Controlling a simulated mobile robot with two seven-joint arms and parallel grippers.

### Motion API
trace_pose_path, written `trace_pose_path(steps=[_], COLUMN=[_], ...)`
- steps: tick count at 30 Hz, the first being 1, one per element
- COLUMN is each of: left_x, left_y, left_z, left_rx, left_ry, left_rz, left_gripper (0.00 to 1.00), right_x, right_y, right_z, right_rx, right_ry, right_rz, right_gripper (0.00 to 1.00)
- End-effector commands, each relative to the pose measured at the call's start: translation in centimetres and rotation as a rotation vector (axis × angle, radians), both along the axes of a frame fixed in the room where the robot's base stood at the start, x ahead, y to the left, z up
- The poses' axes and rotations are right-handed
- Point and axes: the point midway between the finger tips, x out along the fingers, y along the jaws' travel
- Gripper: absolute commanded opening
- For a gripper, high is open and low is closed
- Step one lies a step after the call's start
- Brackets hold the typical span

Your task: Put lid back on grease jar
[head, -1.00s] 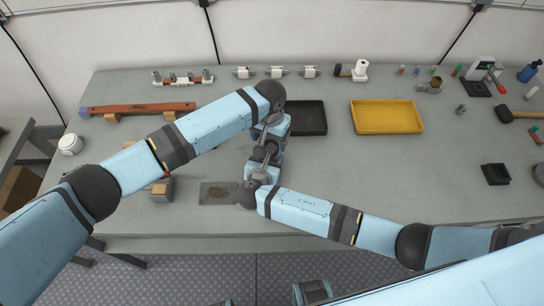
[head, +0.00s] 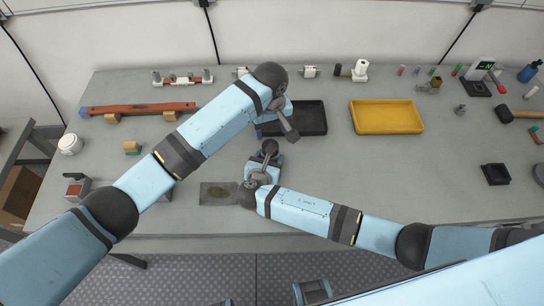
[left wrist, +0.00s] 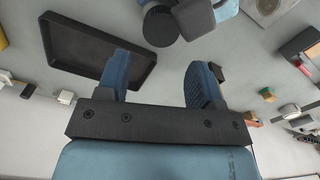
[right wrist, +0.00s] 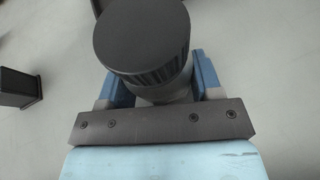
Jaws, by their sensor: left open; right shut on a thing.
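My right gripper (right wrist: 160,84) is shut on the grease jar (right wrist: 158,94), with a blue finger on each side of its grey body. The dark round lid (right wrist: 140,36) with a ridged rim sits on top of the jar in the right wrist view; whether it is fully seated I cannot tell. In the head view a dark round top, apparently the lid (head: 270,146), shows at the right gripper. My left gripper (left wrist: 157,62) is open and empty, apart from the jar, near the black tray (left wrist: 100,50). Its fingers are mostly hidden in the head view.
The black tray (head: 316,118) and a yellow tray (head: 386,117) lie behind the grippers. A dark flat plate (head: 217,193) lies left of the right gripper. The table right of centre is mostly clear.

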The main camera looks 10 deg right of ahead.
Motion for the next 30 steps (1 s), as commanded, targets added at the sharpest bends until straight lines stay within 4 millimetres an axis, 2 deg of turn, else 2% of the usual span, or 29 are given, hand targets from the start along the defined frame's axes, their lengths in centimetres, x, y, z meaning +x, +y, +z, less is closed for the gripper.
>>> trace_pose_path(steps=[5,16,30], left_x=[0.0,0.0,0.0], left_y=[0.2,0.2,0.2], left_z=[0.3,-0.2,-6.6], left_rx=[0.001,0.003,0.004], left_ry=[0.002,0.003,0.003], left_rz=[0.096,0.096,0.095], left_gripper=[0.61,0.61,0.61], right_x=[0.0,0.0,0.0], right_y=[0.0,0.0,0.0], right_z=[0.0,0.0,0.0], right_rx=[0.000,0.000,0.000], right_ry=[0.000,0.000,0.000], right_rz=[0.000,0.000,0.000], right_gripper=[0.00,0.00,0.00])
